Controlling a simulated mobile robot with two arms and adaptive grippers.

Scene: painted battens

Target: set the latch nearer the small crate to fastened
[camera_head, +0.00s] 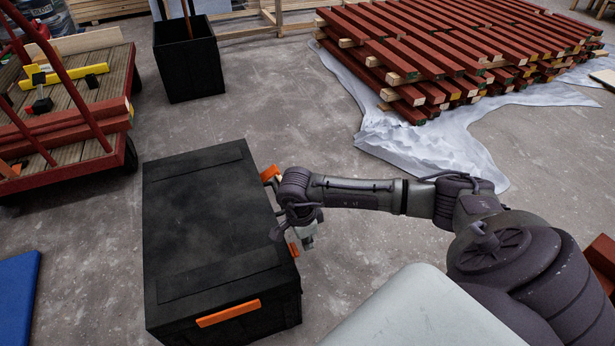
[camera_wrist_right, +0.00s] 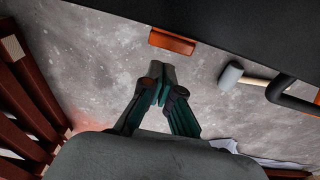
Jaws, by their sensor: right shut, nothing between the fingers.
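A big black chest (camera_head: 210,225) stands on the floor, lid closed. On its right side are two orange latch pieces, one farther back (camera_head: 270,173) and one nearer the front (camera_head: 293,249); the arm partly hides them. An orange piece (camera_head: 228,313) is on its front. My right gripper (camera_head: 284,234) is at the chest's right side, between the two latches. In the right wrist view the gripper (camera_wrist_right: 161,84) is shut and empty, apart from an orange latch (camera_wrist_right: 172,41) on the chest edge. I cannot tell the latch's setting. I cannot identify a small crate for certain. My left gripper is not in view.
An open black bin (camera_head: 186,70) stands behind the chest. A cart (camera_head: 75,130) with red rails is at left. Red battens (camera_head: 450,50) are stacked on a white sheet (camera_head: 425,140). In the wrist view a mallet (camera_wrist_right: 231,76) lies right of the gripper. Floor between is clear.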

